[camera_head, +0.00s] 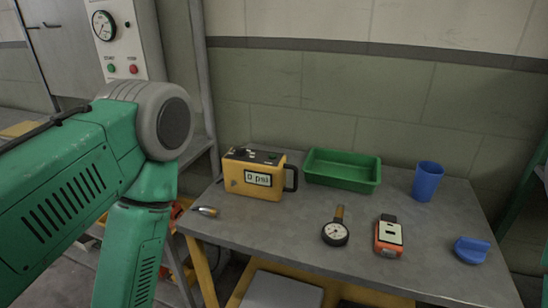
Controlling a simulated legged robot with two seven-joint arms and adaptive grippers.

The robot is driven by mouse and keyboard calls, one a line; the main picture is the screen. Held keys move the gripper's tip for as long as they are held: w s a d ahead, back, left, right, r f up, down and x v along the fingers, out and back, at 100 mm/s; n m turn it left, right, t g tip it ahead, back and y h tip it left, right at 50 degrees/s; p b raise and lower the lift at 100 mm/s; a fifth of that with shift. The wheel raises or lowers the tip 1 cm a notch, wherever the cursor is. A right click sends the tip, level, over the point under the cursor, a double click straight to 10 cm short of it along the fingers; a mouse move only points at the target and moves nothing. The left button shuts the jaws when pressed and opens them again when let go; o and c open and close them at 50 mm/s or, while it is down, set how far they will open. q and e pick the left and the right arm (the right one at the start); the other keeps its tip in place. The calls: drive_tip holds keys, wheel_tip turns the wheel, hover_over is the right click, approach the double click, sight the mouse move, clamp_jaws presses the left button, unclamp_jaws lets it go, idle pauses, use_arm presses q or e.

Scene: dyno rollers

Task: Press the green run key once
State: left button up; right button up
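A yellow device (252,178) stands at the back left of the grey table, its screen reading "0 psi". Its dark top carries a black knob and small keys; one (273,156) looks greenish, but it is too small to read. A separate white panel (122,40) at upper left has a round dial, a green button (110,68) and a red button (133,69). I cannot tell from the labels which green control is the run key. My green left arm fills the left side and bends down out of the picture. Neither gripper is in view.
On the table (300,225) are a green tray (343,184), a blue cup (427,181), a round gauge (336,233), an orange meter (389,238), a blue item (471,250) and a small metal piece (206,211). A wall stands behind.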

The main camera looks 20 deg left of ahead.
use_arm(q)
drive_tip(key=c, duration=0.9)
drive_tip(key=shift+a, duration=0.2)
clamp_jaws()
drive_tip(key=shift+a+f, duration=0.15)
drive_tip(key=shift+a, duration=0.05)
